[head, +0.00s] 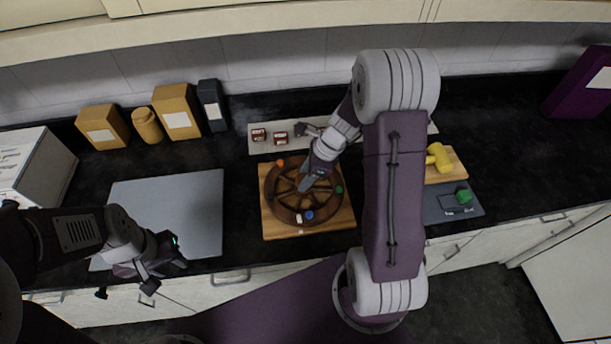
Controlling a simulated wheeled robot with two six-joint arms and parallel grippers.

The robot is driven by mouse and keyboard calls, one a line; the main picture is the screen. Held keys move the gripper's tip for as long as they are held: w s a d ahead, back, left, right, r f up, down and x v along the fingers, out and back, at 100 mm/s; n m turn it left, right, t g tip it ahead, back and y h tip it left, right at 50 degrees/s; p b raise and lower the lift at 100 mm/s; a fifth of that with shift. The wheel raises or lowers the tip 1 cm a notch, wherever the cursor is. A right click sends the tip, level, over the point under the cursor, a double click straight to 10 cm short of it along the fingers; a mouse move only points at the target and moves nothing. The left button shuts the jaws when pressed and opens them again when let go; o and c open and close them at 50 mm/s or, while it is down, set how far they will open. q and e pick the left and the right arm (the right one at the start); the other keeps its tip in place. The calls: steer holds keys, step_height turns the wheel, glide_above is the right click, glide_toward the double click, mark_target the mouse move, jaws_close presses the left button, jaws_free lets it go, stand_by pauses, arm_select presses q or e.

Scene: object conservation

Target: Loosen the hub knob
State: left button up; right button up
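A brown spoked wheel (271,199) lies on a square wooden board (268,230) near the counter's front edge. Small orange, green, blue and white markers sit around its rim. My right gripper (305,184) points down at the middle of the wheel, over the hub. The hub knob is hidden behind the gripper, and I cannot tell whether the fingers touch or hold it. My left gripper (124,291) is open and empty, low at the left in front of the counter edge.
A grey mat (190,205) lies bare left of the board. A pale strip (262,146) with small red-and-white items lies behind the wheel. A yellow mallet (438,157) and a grey plate (440,210) with a green piece (463,196) are to the right. Boxes stand at back left.

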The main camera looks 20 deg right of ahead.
steer(key=shift+c, duration=1.3)
